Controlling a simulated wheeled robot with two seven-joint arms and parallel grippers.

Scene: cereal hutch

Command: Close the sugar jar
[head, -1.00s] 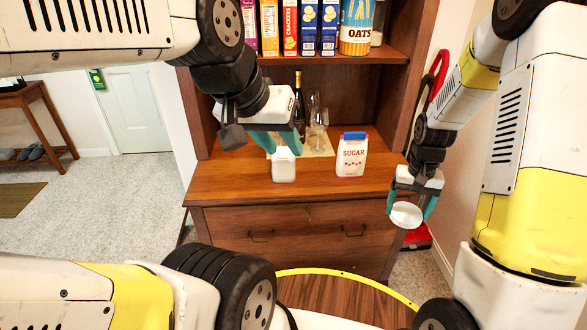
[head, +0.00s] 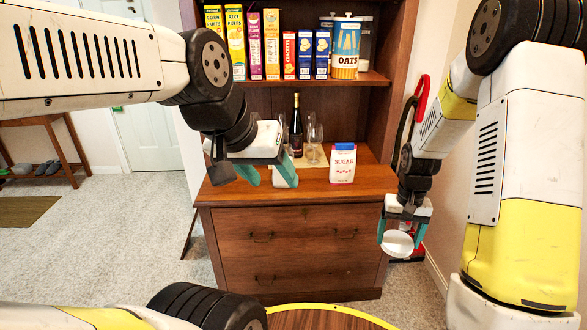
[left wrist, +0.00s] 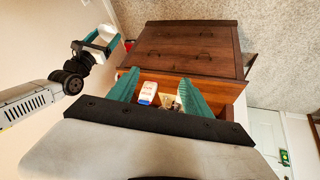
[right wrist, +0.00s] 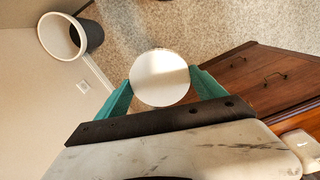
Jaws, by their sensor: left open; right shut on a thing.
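The white sugar jar (head: 280,183) stands on the hutch counter, partly hidden behind my left gripper's fingers. Its top cannot be made out. My left gripper (head: 268,178) is open and empty, in front of the jar in the head view; its spread teal fingers also show in the left wrist view (left wrist: 155,85). My right gripper (head: 400,236) is shut on a round white lid (head: 397,245), held in the air right of the hutch, apart from the jar. The lid also shows between the teal fingers in the right wrist view (right wrist: 160,78).
A sugar bag (head: 342,163) stands on the counter (head: 365,187) to the right of the jar. A wine bottle (head: 296,127) and glasses (head: 314,140) stand behind. Cereal boxes and an oats canister (head: 346,48) fill the shelf above. A bin (right wrist: 65,37) is on the floor.

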